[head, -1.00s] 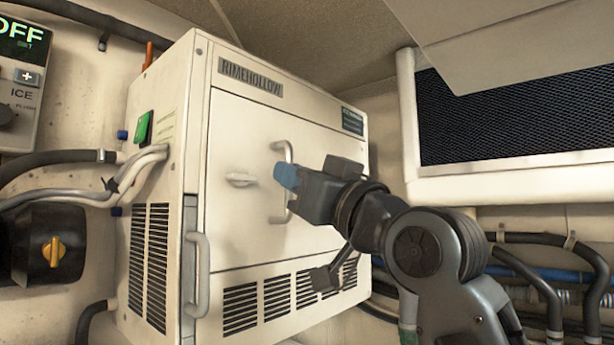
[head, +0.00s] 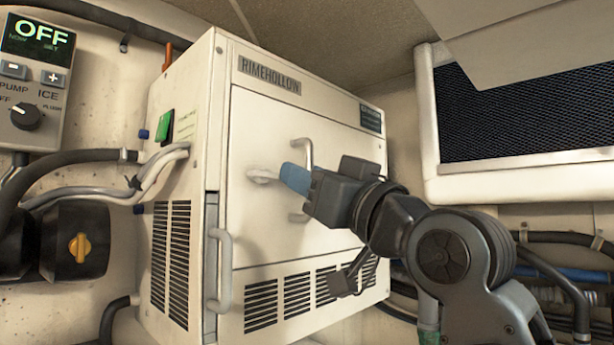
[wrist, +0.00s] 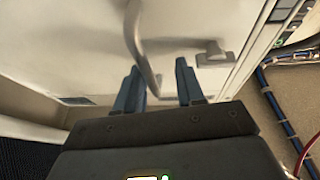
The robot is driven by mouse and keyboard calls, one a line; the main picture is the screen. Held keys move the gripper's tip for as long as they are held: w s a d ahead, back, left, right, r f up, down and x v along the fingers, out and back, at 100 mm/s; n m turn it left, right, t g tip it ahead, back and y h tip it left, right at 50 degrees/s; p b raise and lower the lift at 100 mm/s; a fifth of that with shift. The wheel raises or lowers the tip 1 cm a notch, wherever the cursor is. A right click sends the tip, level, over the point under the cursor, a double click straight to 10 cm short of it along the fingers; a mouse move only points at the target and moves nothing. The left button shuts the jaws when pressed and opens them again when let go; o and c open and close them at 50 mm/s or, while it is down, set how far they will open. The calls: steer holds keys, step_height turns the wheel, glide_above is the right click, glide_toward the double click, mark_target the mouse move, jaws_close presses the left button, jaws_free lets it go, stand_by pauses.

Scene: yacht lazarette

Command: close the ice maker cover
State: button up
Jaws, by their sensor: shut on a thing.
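The ice maker (head: 300,122) is a cream cabinet with a large front cover (head: 265,125). The cover looks nearly flush with the cabinet; I cannot tell whether a small gap is left. A metal bar handle (head: 308,150) stands on the cover, with a small pale latch (head: 262,174) to its left. My gripper (head: 286,178) is at the handle's middle, its blue fingers pointing at the cover. In the wrist view, the handle (wrist: 137,40) runs between the two fingers (wrist: 158,68), which are shut on it. The latch (wrist: 212,54) is outside the right finger. The fingers hide part of the handle.
A second grab bar (head: 224,270) is at the cabinet's left front edge. Hoses (head: 75,158) and a black unit with a yellow knob (head: 78,247) are at left, below a control panel (head: 35,75) reading OFF. A framed mesh panel (head: 500,110) hangs at right.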

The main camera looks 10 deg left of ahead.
steer(key=v, duration=0.2)
steer(key=b+v, duration=0.1)
steer(key=v, duration=0.2)
steer(key=shift+s+f, duration=0.25)
steer(key=shift+f, duration=0.05)
steer(key=shift+s+d+f+b, duration=0.1)
steer(key=shift+s+d+b, duration=0.2)
steer(key=shift+s+d, duration=0.15)
steer(key=shift+w+d, duration=0.2)
steer(key=s+d+f+b, duration=0.1)
steer(key=s+f, duration=0.2)
steer(key=s, duration=0.5)
steer(key=shift+d+f, duration=0.15)
steer(key=shift+d, duration=0.15)
steer(key=shift+w+f, duration=0.1)
stand_by(0.4)
